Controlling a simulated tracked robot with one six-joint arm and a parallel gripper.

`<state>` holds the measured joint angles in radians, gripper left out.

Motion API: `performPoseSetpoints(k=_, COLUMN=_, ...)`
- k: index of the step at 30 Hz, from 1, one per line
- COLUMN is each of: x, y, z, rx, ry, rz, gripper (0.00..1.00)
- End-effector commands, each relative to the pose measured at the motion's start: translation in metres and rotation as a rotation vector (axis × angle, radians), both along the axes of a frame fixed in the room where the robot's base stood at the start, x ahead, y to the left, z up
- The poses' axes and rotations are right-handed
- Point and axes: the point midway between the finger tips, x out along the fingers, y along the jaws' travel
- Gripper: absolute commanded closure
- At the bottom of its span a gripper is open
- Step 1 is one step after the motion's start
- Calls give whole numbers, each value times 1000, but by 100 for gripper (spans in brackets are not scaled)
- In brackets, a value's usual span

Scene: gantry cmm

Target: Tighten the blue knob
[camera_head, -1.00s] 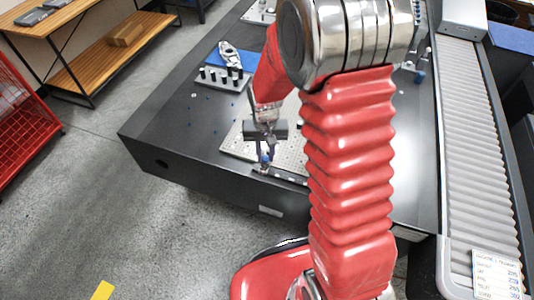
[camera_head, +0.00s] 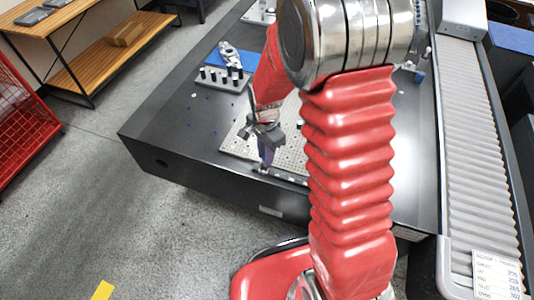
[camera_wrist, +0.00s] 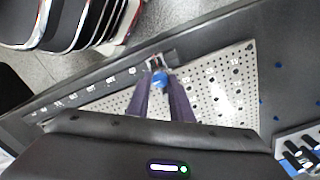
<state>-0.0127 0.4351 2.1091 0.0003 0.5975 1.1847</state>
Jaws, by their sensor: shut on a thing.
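The blue knob (camera_wrist: 159,80) shows in the wrist view between the tips of my gripper (camera_wrist: 161,88). The fingers touch it from both sides and are shut on it. The knob sits on a small grey fixture (camera_wrist: 154,62) at the edge of a perforated plate (camera_wrist: 222,85). In the head view my gripper (camera_head: 267,160) points down at the near edge of the plate (camera_head: 288,155), and the fingers largely hide the knob there.
The dark table (camera_head: 180,135) carries a rack with black pegs (camera_head: 222,80) beyond the plate, near a blue mat. A ribbed cover (camera_head: 480,130) runs along the right. A wooden shelf (camera_head: 110,60) and a red mesh cart (camera_head: 25,135) stand at left.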

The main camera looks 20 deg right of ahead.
Motion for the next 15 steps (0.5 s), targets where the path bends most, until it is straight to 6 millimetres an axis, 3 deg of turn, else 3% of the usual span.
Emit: performPoseSetpoints(k=15, x=0, y=0, z=1, rx=-1, ry=-1, rz=-230, gripper=100)
